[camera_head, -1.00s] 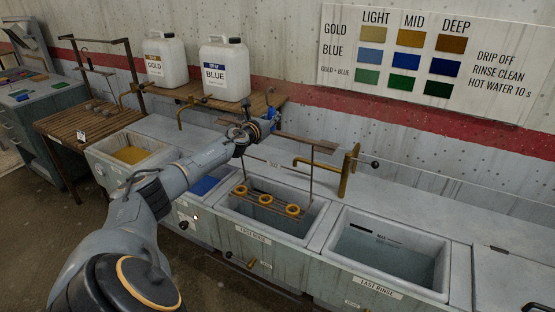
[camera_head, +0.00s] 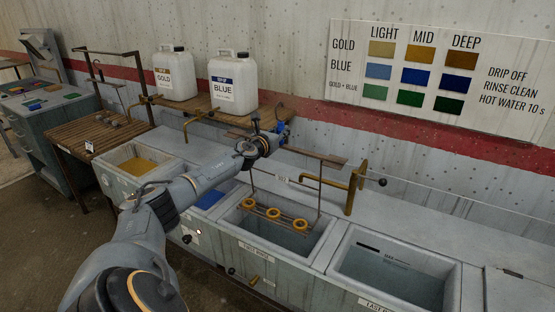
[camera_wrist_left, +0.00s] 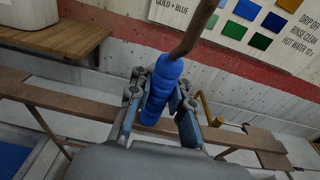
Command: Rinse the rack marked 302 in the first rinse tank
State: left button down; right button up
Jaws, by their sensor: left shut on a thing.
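My left gripper (camera_head: 268,138) is above the line of tanks, behind the first rinse tank. In the left wrist view the left gripper (camera_wrist_left: 158,112) is shut around the blue grip (camera_wrist_left: 163,82) of a brown rod. The rack (camera_head: 274,214), a thin frame with three yellow rings, hangs below in the opening of the first rinse tank (camera_head: 323,242). Its small tag (camera_head: 283,180) looks like 302 but is blurred. The rings stay visible; I cannot tell whether the lower bars touch the water. My right gripper is not in view.
The last rinse tank (camera_head: 452,288) is to the right. A brass tap (camera_head: 353,188) stands behind the rinse tanks. Blue and gold baths lie left, partly behind my arm. White jugs GOLD (camera_head: 175,75) and BLUE (camera_head: 234,85) stand on a wooden shelf. A slatted table (camera_head: 85,140) is far left.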

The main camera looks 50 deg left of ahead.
pick_arm(q)
jog(key=shift+s+d+r, duration=0.1)
jog(key=shift+s+r, duration=0.15)
jog(key=shift+s, duration=0.05)
notch_tip(320, 180, down, 18)
jog(key=b, duration=1.6)
jog(key=shift+r+b, duration=0.15)
jog(key=shift+b, duration=0.25)
jog(key=shift+s+d, duration=0.25)
jog(key=shift+s, duration=0.45)
jog(key=shift+w, duration=0.15)
